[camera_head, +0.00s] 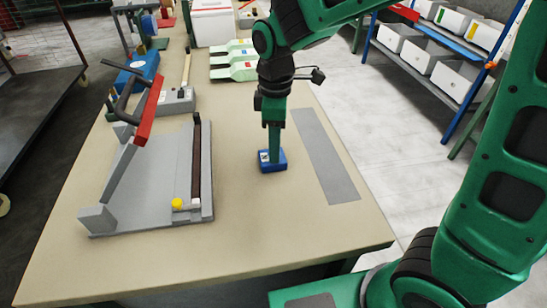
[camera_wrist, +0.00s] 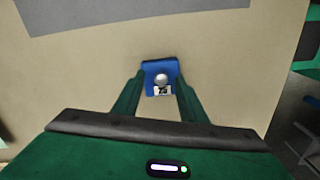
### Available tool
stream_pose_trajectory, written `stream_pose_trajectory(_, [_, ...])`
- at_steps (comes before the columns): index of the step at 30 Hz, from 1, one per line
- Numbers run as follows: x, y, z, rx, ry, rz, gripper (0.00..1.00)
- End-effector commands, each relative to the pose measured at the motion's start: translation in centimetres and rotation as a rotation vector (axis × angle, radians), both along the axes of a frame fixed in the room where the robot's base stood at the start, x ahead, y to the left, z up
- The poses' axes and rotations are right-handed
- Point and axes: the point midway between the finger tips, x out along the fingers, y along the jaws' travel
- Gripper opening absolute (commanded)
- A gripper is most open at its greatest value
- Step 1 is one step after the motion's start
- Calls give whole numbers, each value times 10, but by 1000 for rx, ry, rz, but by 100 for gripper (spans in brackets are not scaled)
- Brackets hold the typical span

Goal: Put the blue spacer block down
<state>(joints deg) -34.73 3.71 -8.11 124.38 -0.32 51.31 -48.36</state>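The blue spacer block (camera_head: 276,166) is at the table top (camera_head: 255,225) in the head view, between the grey press and a flat grey strip. In the wrist view the block (camera_wrist: 152,69) sits between my fingertips, with a silvery round knob and a white label marked with dark figures on its top. My gripper (camera_head: 272,152) points straight down, with a finger against each side of the block. The block looks level and is on or very close to the table; I cannot tell if there is a small gap.
A grey press (camera_head: 165,190) with a raised red-marked lever and a yellow knob stands to the left. The flat grey strip (camera_head: 325,155) lies to the right. Pale green pieces (camera_head: 235,72) and a grey box (camera_head: 178,103) lie farther back. The table front is clear.

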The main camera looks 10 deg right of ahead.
Motion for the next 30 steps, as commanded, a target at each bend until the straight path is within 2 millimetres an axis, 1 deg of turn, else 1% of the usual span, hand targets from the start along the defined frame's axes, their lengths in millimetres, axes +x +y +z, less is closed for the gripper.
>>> stream_pose_trajectory(7, [0, 0, -1, 0, 0, 0, 38])
stream_pose_trajectory(8, [0, 0, -1, 0, 0, 0, 31])
stream_pose_trajectory(9, [0, 0, -1, 0, 0, 0, 22])
stream_pose_trajectory(12, [0, 0, -1, 0, 0, 0, 0])
stream_pose_trajectory(24, [0, 0, 0, 1, -1, 0, 0])
stream_pose_trajectory(28, [1, 0, 7, 2, -3, 0, 0])
stream_pose_trajectory(30, [1, 0, 15, 2, -4, 0, 0])
